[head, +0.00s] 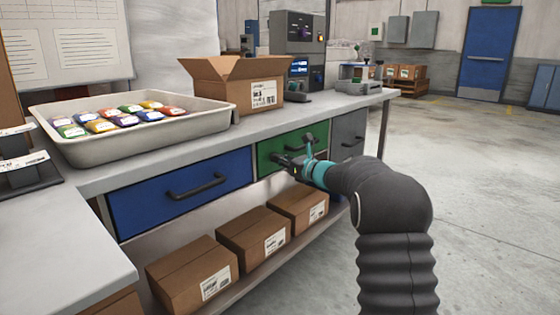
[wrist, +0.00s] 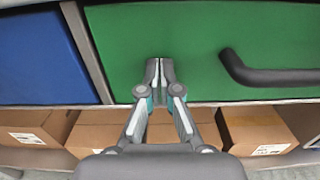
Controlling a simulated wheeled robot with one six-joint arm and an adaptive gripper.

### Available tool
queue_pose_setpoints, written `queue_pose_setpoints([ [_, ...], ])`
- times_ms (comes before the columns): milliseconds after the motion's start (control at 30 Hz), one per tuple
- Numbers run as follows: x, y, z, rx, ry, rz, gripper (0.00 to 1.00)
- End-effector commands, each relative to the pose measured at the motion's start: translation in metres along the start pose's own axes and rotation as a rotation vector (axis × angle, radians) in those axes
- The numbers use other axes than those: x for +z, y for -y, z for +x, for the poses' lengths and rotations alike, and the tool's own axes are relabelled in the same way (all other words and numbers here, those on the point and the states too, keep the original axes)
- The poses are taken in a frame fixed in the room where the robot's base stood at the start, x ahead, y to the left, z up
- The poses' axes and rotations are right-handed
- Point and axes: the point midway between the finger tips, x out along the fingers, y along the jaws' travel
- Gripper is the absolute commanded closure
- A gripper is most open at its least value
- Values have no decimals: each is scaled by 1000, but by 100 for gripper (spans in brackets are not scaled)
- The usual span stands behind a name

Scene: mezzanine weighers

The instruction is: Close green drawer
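The green drawer (head: 264,156) sits in the workbench between a blue drawer and a grey drawer. Its front looks flush with the blue drawer beside it. In the wrist view the green front (wrist: 205,45) fills the upper right, with its dark bar handle (wrist: 265,70) at the right. My gripper (head: 277,161) is at the left lower part of the green front, left of the handle. In the wrist view my gripper's fingertips (wrist: 159,70) are together with nothing between them, against or very near the green panel; contact cannot be told for certain.
The blue drawer (head: 150,197) is to the left and the grey drawer (head: 347,137) to the right. Cardboard boxes (head: 250,235) stand on the lower shelf. A tray (head: 150,148) of colourful packets and an open carton (head: 235,88) are on the bench. The floor at right is clear.

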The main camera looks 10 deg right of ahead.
Motion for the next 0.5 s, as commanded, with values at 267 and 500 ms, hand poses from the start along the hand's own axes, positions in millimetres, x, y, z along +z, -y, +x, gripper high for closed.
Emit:
queue_pose_setpoints([
  [267, -1, 9, -53, -8, -3, 1, 100],
  [500, -2, 8, -100, -7, -4, 1, 100],
])
